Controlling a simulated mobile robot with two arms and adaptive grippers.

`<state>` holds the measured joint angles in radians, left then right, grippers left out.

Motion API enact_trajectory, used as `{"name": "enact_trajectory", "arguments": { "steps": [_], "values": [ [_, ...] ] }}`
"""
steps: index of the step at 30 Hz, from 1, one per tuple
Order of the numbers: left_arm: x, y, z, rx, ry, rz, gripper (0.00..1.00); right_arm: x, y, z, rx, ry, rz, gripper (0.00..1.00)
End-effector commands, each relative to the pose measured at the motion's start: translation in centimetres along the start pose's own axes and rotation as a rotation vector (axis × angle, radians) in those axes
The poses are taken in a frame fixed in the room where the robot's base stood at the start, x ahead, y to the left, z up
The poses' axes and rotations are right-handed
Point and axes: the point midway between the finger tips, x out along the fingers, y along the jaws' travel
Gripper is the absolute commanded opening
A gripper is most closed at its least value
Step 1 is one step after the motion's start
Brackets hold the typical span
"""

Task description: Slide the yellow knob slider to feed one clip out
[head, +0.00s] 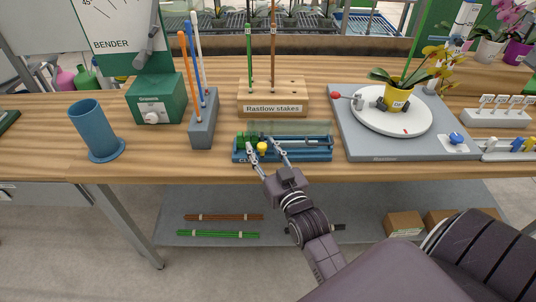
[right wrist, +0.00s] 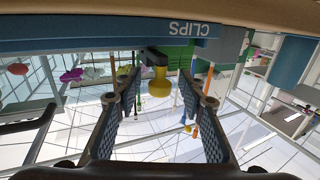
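The blue clip dispenser (head: 310,157) lies along the front edge of the bench in the head view. Its label reading CLIPS shows upside down in the right wrist view (right wrist: 187,30). The yellow knob (head: 262,148) is near the dispenser's left end; it also shows in the right wrist view (right wrist: 159,84). Green pieces sit just behind and left of the knob. My right gripper (head: 267,149) is open at the dispenser, with its fingers on either side of the knob and gaps showing between knob and fingers. My left gripper is out of view.
A stakes block (head: 295,98) stands behind the dispenser. A blue-grey holder (head: 203,120) with upright sticks and a blue cup (head: 97,133) stand to the left. A grey base (head: 365,148) with a turntable and potted orchid is close on the right.

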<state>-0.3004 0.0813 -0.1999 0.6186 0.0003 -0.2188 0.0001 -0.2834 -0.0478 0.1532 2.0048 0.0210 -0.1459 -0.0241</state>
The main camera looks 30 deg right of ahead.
Motion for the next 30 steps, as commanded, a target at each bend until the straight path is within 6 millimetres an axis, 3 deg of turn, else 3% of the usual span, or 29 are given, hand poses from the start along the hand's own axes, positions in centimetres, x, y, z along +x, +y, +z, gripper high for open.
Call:
{"name": "enact_trajectory", "arguments": {
  "steps": [18,24,30],
  "values": [
    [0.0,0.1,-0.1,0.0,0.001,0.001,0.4,-9.9,-0.1,0.1,0.0,-0.003,0.0,0.37],
    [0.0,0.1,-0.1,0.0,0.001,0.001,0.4,-11.4,-0.1,0.0,0.0,0.0,0.0,0.37],
    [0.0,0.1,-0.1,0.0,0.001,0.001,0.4,-11.7,-0.1,0.0,0.0,-0.001,0.0,0.37]
  ]
}}
